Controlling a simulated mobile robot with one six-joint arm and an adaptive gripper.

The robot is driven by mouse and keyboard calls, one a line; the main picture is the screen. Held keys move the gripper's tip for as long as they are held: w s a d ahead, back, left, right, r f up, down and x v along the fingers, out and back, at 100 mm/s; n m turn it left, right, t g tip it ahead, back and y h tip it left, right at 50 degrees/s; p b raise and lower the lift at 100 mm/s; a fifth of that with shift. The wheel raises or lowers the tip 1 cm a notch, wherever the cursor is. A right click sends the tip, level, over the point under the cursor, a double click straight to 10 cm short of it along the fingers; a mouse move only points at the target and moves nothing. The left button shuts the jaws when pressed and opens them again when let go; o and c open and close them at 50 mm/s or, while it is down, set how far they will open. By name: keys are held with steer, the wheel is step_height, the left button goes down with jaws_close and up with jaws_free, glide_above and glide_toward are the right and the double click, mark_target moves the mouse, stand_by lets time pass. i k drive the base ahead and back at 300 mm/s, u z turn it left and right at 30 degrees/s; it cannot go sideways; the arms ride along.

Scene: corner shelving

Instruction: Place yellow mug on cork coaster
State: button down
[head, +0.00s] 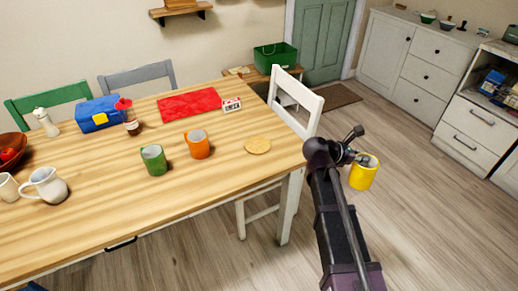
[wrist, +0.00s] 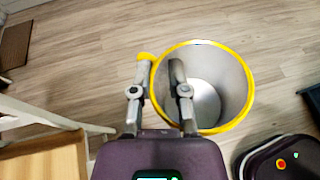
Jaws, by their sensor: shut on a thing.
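The yellow mug (head: 363,173) is upright in my gripper (head: 359,157), in the air to the right of the table. In the wrist view, my gripper (wrist: 160,75) is shut on the near-left side of the yellow mug (wrist: 246,100), with one finger inside the rim and one outside. The mug looks empty. The cork coaster (head: 257,145) lies flat on the table near its right end, bare, to the left of the mug in the head view. The coaster does not show in the wrist view.
Open floor lies right of the table.

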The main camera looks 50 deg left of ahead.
mark_target(257, 144)
steer(key=i, duration=1.05)
steer(key=u, duration=3)
steer(key=i, duration=0.1)
steer(key=z, duration=1.3)
